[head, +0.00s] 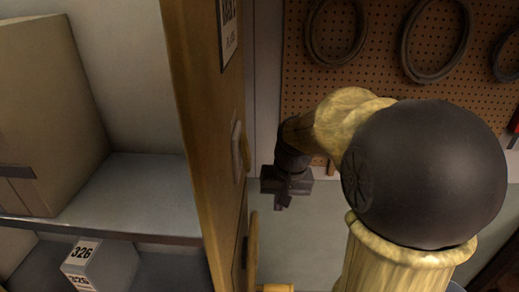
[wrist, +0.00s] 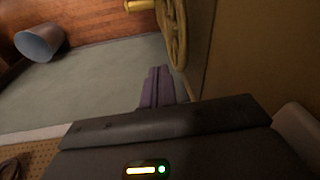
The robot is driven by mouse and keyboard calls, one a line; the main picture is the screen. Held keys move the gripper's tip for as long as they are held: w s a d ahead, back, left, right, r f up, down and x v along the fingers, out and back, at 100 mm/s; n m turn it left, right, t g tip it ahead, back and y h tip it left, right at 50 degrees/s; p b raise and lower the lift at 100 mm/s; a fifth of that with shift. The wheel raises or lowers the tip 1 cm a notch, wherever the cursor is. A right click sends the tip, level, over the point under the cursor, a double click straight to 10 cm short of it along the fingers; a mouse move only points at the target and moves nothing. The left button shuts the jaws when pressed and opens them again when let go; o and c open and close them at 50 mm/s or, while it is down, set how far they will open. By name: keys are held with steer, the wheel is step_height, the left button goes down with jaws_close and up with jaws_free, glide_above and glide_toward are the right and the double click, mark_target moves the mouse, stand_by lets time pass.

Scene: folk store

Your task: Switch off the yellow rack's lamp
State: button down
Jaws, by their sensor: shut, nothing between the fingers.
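The yellow rack's end panel (head: 205,140) stands upright left of my gripper in the head view, seen almost edge-on. A pale plate with a yellow lever-like part (head: 240,150) sits on its face; I cannot tell if this is the lamp's switch. A yellow spoked handwheel (head: 253,250) is lower on the same face, and it also shows in the wrist view (wrist: 174,35). My gripper (head: 282,200) is right of the panel, apart from the plate. Its purple-grey fingers (wrist: 156,75) are together and empty. No lamp is identifiable.
Grey shelves hold a cardboard box (head: 45,110) and a box labelled 326 (head: 100,265) left of the panel. A pegboard (head: 390,50) with hanging coils is behind my arm. A grey bucket (wrist: 40,42) lies on the floor in the wrist view.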

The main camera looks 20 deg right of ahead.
mark_target(246, 152)
steer(key=w+d+r+y, duration=0.1)
steer(key=r, duration=1)
steer(key=w+d+r+m+y, duration=0.1)
steer(key=w+d+r, duration=0.1)
steer(key=r, duration=0.9)
steer(key=shift+w+g+y, duration=0.15)
steer(key=shift+g+y, duration=0.15)
steer(key=shift+y, duration=0.1)
steer(key=shift+d+f, duration=0.1)
steer(key=w+a+f+p, duration=0.2)
steer(key=a+f, duration=0.4)
steer(key=f, duration=0.4)
steer(key=shift+a+p, duration=0.4)
steer(key=shift+p, duration=0.05)
steer(key=shift+w, duration=0.1)
